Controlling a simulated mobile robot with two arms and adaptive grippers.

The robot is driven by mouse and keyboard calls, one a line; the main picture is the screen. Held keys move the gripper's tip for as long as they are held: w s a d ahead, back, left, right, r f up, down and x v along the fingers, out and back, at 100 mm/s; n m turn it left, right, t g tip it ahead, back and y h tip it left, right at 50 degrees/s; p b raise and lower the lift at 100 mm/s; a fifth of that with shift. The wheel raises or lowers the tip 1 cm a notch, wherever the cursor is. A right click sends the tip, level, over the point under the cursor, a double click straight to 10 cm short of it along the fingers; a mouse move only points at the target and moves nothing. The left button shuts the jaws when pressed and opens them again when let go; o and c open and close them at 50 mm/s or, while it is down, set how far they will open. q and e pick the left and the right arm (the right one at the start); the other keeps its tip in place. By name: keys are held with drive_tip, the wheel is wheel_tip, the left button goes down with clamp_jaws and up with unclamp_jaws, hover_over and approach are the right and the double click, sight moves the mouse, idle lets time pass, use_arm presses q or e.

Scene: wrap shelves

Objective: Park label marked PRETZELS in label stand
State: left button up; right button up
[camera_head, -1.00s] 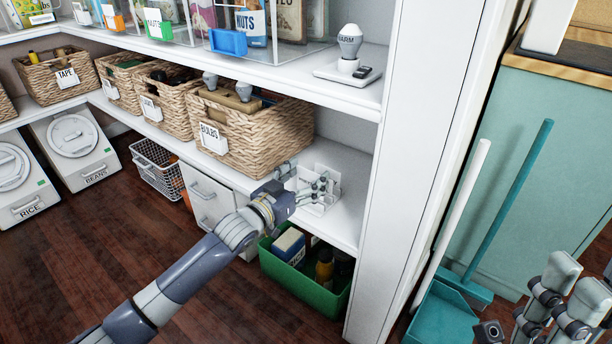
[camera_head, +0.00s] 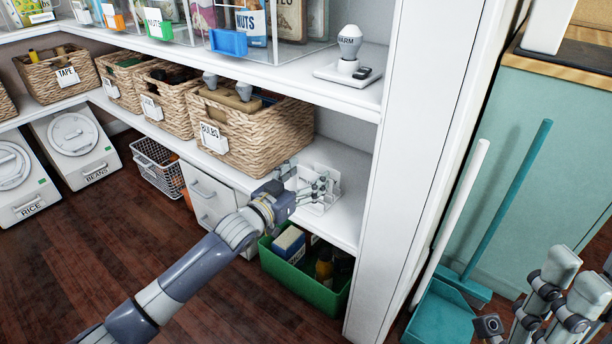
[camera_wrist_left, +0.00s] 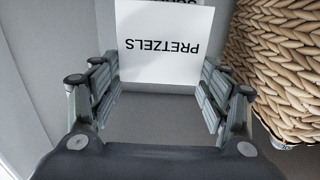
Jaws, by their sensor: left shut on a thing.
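The white label marked PRETZELS (camera_wrist_left: 165,65) appears upside down between the fingers of my left gripper (camera_wrist_left: 160,95) in the left wrist view. My left gripper is shut on it. In the head view, this gripper (camera_head: 312,192) is over the lower shelf at the white label stand (camera_head: 335,182), and its fingers partly hide the stand. Whether the label sits in the stand or just above it I cannot tell. Behind the label another piece with dark lettering (camera_wrist_left: 187,2) shows at the top edge. My right gripper (camera_head: 560,300) is at the lower right, partly cut off.
A wicker basket marked BULBS (camera_head: 265,145) stands left of the stand; its weave (camera_wrist_left: 280,60) is close beside my left gripper. A shelf with a bulb holder (camera_head: 345,75) is above, a white upright panel (camera_head: 415,150) to the right. A green bin (camera_head: 310,290) is below.

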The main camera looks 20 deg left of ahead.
sight(310, 184)
use_arm(q)
drive_tip(key=shift+p, duration=0.4)
drive_tip(key=shift+f, duration=0.2)
idle(0.4)
drive_tip(key=shift+f+b, duration=0.55)
drive_tip(key=shift+f, duration=0.6)
drive_tip(key=shift+f, duration=0.5)
drive_tip(key=o, duration=0.8)
drive_tip(key=shift+s, duration=0.15)
